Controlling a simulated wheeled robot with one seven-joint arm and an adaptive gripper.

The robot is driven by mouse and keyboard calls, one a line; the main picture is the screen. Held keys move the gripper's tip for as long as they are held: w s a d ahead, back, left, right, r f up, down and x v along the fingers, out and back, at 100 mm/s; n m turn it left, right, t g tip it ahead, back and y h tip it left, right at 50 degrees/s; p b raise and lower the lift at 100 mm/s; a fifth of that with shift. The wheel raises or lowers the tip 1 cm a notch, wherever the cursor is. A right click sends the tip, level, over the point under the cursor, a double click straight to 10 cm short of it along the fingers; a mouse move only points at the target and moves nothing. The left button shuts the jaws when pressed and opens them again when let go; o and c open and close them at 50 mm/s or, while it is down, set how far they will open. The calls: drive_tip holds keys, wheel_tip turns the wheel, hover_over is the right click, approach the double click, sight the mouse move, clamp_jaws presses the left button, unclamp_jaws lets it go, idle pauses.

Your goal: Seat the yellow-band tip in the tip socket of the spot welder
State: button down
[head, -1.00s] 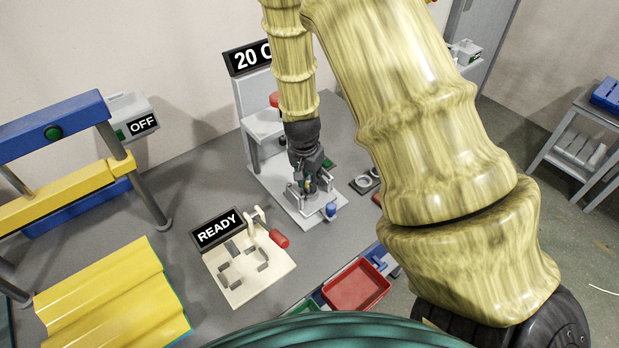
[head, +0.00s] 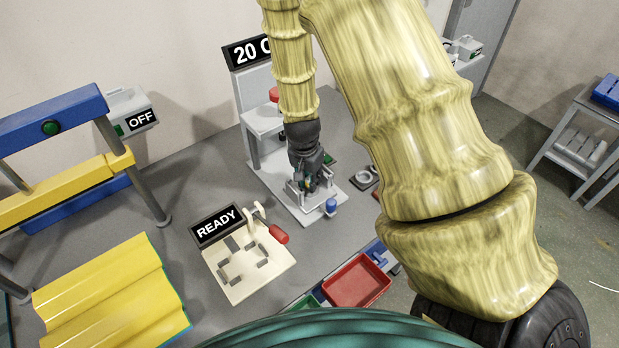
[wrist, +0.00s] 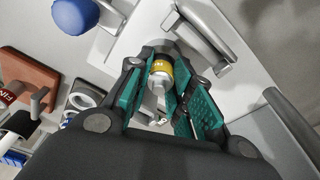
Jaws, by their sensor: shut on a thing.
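The yellow-band tip (wrist: 160,68) is a small metal piece with a yellow and black band, seen between the teal finger pads in the wrist view. My gripper (wrist: 160,82) is shut on it. In the head view my gripper (head: 311,186) points down at the front part of the spot welder (head: 284,203), a grey machine with a pale base plate and a "20 C" sign. The tip socket cannot be made out; the fingers and tip cover that area. I cannot tell whether the tip touches or is inside the socket.
A blue knob (head: 331,205) is at the welder base's front corner. Metal side bars (wrist: 205,35) stand close to the fingers. Grey rings (head: 367,174) lie to the right. A "READY" fixture (head: 240,285), a red tray (head: 358,282) and yellow corrugated sheet (head: 105,290) are nearer.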

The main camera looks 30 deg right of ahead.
drive_tip(key=c, duration=1.2)
unclamp_jaws()
drive_tip(key=shift+r, duration=0.1)
drive_tip(key=r, duration=0.4)
drive_tip(key=a+r, duration=0.1)
drive_tip(key=r, duration=0.6)
drive_tip(key=shift+s+a+r, duration=0.3)
drive_tip(key=shift+s, duration=0.1)
drive_tip(key=shift+r, duration=0.1)
